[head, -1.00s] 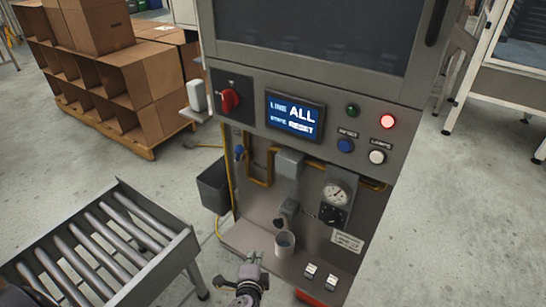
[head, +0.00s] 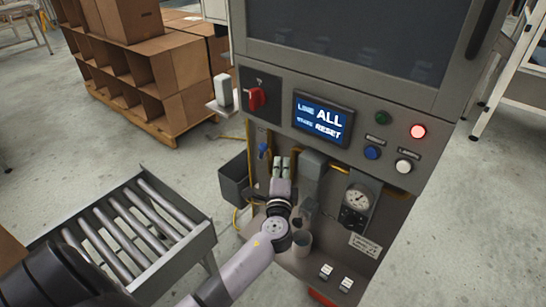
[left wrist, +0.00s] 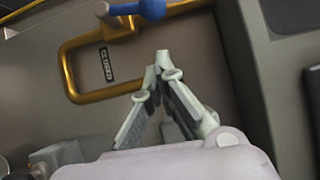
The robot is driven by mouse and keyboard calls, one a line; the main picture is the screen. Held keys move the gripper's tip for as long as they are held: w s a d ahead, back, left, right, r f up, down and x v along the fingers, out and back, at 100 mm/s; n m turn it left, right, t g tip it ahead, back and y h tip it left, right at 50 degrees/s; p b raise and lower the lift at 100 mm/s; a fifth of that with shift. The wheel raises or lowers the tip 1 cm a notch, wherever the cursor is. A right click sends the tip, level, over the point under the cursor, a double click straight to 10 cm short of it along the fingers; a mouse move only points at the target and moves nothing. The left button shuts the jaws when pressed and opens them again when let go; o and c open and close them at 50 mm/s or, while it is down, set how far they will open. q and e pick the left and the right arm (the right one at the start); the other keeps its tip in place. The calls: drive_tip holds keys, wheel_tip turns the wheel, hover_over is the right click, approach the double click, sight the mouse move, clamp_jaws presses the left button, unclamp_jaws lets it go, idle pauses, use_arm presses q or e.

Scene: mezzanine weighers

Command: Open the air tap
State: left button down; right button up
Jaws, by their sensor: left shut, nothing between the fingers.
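The air tap has a blue handle (head: 263,150) at the left side of the cabinet's recessed lower panel. In the left wrist view the blue handle (left wrist: 140,9) shows at the top edge, partly cut off, above a yellow pipe (left wrist: 72,75). A small dark label (left wrist: 106,64) inside the pipe loop seems to read CLOSED. My left gripper (head: 281,162) is in front of this panel, right of and slightly below the handle in the head view. Its fingertips (left wrist: 163,60) are together, empty and apart from the handle. My right gripper is out of view.
A red rotary switch (head: 257,98) and a lit screen (head: 322,119) sit above. A grey box (head: 311,165), a gauge (head: 357,198) and a cup (head: 301,242) are right of my gripper. A dark bin (head: 235,180) and a roller conveyor (head: 205,240) stand left.

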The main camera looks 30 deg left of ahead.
sight(264, 152)
use_arm(q)
drive_tip(key=shift+w+a+p, duration=0.15)
drive_tip(key=shift+a, duration=0.7)
drive_tip(key=shift+w+a+p, duration=0.15)
drive_tip(key=shift+a, duration=0.7)
drive_tip(key=shift+r, duration=0.1)
drive_tip(key=shift+a+r+n+p, duration=0.4)
drive_tip(key=shift+a+r+p, duration=0.3)
drive_tip(key=shift+a+r, duration=0.1)
drive_tip(key=shift+d+f, duration=0.1)
drive_tip(key=shift+d, duration=0.05)
